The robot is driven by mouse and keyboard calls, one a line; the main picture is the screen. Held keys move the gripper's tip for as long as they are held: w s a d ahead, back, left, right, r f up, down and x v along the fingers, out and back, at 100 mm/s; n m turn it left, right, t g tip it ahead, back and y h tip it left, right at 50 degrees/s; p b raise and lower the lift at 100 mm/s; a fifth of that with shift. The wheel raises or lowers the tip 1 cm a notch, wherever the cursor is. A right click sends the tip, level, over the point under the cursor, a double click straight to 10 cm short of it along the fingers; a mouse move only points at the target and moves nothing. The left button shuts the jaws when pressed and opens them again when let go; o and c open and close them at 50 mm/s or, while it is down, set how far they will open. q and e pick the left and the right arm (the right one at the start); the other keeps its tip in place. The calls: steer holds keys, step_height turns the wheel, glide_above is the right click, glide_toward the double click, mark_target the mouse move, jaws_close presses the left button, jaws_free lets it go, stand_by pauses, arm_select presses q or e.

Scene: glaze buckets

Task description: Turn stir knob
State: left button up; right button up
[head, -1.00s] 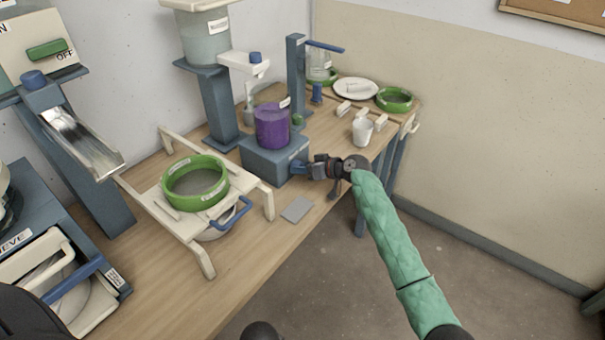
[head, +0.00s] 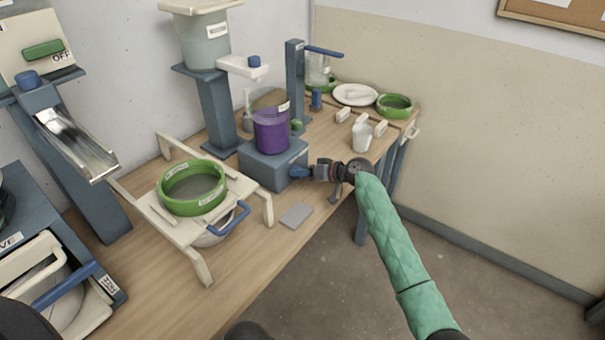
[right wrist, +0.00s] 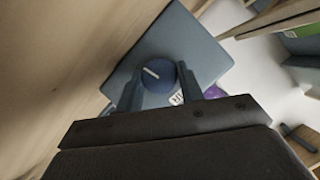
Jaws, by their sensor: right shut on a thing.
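The stirrer base is a blue-grey box (head: 268,166) on the bench, with a container of purple liquid (head: 271,131) standing on it. The stir knob (head: 297,173) is on the box's right face, mostly hidden by my gripper in the head view. In the right wrist view the knob (right wrist: 160,76) is round and dark blue with a pale pointer line, set between my two fingers. My right gripper (head: 308,173) is shut on the knob, and the arm reaches in from the lower right. My left gripper is not in view.
Left of the box, a green-rimmed sieve (head: 193,188) sits on a cream stand (head: 160,218). A flat grey plate (head: 297,215) lies in front of the box. A white cup (head: 362,137), a white plate (head: 355,94) and a green ring (head: 394,105) are behind my gripper.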

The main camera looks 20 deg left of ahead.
steer(key=o, duration=1)
steer(key=shift+d, duration=0.2)
steer(key=b+v, duration=0.1)
steer(key=v, duration=0.2)
steer(key=shift+w+d, duration=0.1)
steer(key=shift+d, duration=0.15)
steer(key=b+v, duration=0.1)
steer(key=v, duration=0.2)
steer(key=shift+r, duration=0.1)
steer(key=shift+d+r, duration=0.15)
steer(key=shift+d, duration=0.25)
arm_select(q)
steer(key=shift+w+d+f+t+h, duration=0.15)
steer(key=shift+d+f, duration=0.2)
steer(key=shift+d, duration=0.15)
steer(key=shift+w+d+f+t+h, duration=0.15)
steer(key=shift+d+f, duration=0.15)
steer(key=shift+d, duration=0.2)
